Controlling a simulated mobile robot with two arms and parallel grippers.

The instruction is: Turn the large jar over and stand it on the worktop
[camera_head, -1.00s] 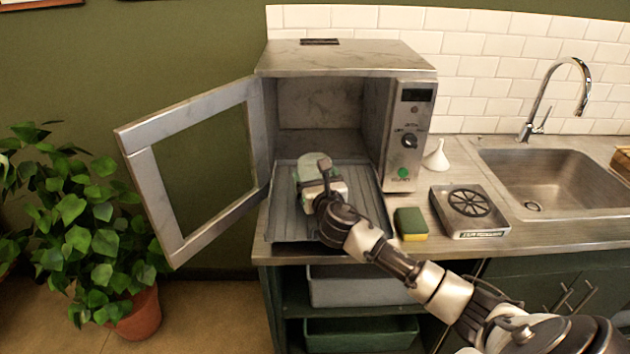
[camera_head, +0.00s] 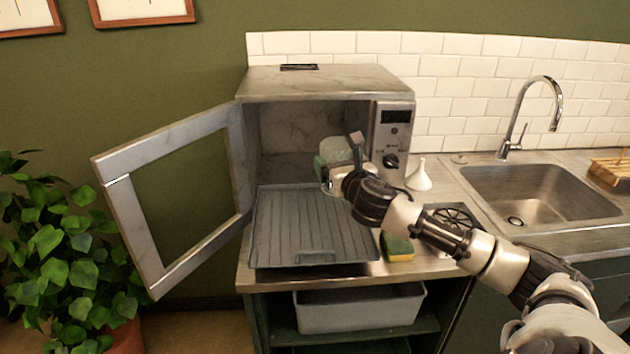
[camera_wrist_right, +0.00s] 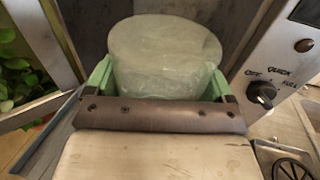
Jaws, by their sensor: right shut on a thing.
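The large jar (camera_head: 335,150) is a pale green, cloudy, rounded vessel in front of the open oven, raised above the ribbed tray. My right gripper (camera_head: 337,166) is shut on it, its green fingers on either side. In the right wrist view the jar (camera_wrist_right: 165,55) fills the space between the fingers of the gripper (camera_wrist_right: 160,85), with a broad round end toward the top of the picture. I cannot tell whether that end is open or closed. The worktop (camera_head: 440,268) runs beside the oven toward the sink. My left gripper is not in view.
The oven (camera_head: 325,83) has its door (camera_head: 125,190) swung out left. The ribbed tray (camera_head: 310,225) sticks out in front, empty. A sponge (camera_head: 397,247), a white funnel (camera_head: 420,177) and a square device with a black wheel (camera_head: 450,214) crowd the worktop left of the sink (camera_head: 540,195).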

